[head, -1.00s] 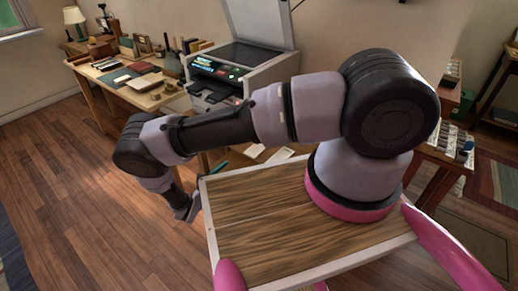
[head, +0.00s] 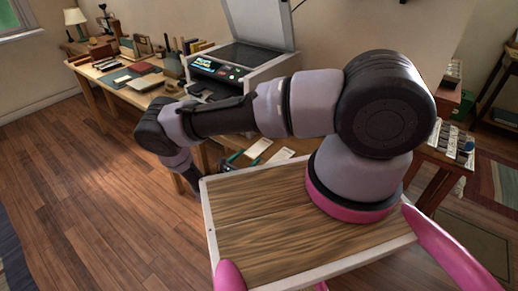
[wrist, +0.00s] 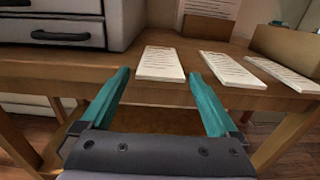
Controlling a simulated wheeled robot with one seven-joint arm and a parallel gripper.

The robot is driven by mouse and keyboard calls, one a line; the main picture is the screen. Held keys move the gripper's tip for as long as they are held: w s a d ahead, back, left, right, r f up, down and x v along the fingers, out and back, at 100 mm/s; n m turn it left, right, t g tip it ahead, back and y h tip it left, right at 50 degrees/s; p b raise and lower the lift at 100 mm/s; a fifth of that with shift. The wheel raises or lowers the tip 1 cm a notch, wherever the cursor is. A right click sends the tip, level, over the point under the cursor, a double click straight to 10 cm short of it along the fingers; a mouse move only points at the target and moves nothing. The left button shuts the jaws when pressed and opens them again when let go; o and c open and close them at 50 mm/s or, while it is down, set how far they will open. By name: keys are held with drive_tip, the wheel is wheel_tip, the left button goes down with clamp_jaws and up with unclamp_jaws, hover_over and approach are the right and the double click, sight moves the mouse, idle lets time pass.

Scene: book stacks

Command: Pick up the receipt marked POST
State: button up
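Three pale printed slips lie in a row on a wooden table in the wrist view: a left slip (wrist: 161,64), a middle slip (wrist: 232,69) and a right slip (wrist: 286,73). Their print is too small to read, so I cannot tell which is marked POST. My gripper (wrist: 160,76) is open and empty, its teal fingers spread to either side of the left slip's near end. I cannot tell its exact height over the table edge. Two pale slips also show in the head view (head: 256,149), beyond my tray; the gripper there is mostly hidden.
A grey drawer unit (wrist: 62,27) stands left of the slips. A printed sheet (wrist: 209,8) and a brown box (wrist: 285,48) are behind them. The wooden table (wrist: 130,72) has a front edge near my fingers. A copier with a raised lid (head: 240,68) stands in the head view.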

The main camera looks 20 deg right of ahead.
drive_tip(key=c, duration=1)
